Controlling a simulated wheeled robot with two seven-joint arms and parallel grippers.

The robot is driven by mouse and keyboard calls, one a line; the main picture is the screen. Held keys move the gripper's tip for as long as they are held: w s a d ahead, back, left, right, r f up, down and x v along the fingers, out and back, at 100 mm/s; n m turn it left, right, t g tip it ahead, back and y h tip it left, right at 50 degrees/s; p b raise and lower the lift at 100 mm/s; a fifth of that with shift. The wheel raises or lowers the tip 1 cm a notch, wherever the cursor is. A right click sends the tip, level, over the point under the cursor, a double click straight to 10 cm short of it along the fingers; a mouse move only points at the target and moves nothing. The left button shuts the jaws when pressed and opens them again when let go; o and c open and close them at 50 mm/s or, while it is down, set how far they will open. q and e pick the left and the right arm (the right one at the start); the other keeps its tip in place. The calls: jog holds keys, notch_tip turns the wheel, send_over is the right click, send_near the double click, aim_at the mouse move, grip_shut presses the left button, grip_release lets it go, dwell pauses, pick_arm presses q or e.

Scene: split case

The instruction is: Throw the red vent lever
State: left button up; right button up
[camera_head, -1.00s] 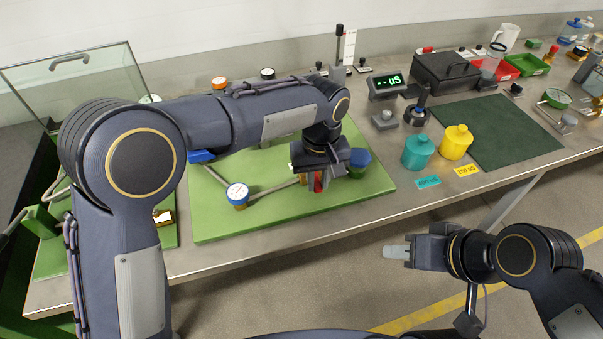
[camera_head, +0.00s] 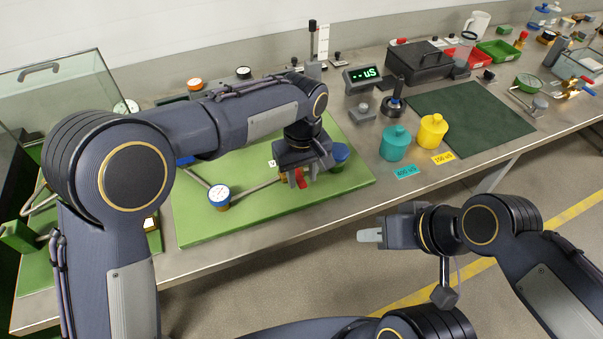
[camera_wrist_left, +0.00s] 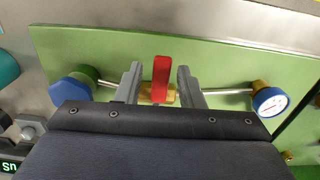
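The red vent lever (camera_wrist_left: 161,78) stands on a brass valve body (camera_wrist_left: 146,94) in the pipe line on the green board (camera_head: 230,228). In the left wrist view it lies between the two fingers of my left gripper (camera_wrist_left: 159,84), with a gap on each side. The gripper is open. In the head view the red lever (camera_head: 301,178) shows below my left gripper (camera_head: 298,180), partly hidden by it. My right gripper (camera_head: 370,236) is in front of the table edge, away from the board; its finger gap cannot be made out.
A white-faced gauge (camera_head: 219,196) and a blue round knob (camera_head: 340,152) flank the valve on the pipe. A teal bottle (camera_head: 394,145) and a yellow bottle (camera_head: 432,132) stand right of the board. A dark green mat (camera_head: 470,122) is clear.

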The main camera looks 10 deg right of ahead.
aim_at(302, 181)
pick_arm(q)
jog(key=shift+o, duration=0.3)
jog(key=shift+r, duration=0.1)
notch_tip(302, 181, up, 8)
jog(key=shift+f, duration=0.2)
dwell(0.4)
jog(key=s+a+r+t+h, duration=0.1)
jog(key=s+a+r+h, duration=0.15)
jog(key=a, duration=0.85)
jog(key=s+a+r+h, duration=0.1)
jog(key=s+a+r, duration=0.15)
jog(key=a, duration=0.85)
jog(key=s+a+f+t, duration=0.2)
jog(key=s+a+f, duration=0.1)
jog(key=s+a, duration=0.2)
jog(key=s+a+f+t, duration=0.2)
jog(key=s+a+f, duration=0.2)
jog(key=s, duration=0.6)
jog(key=shift+s+a+f+t, duration=0.2)
jog(key=shift+a+t, duration=0.1)
jog(key=shift+a, duration=0.5)
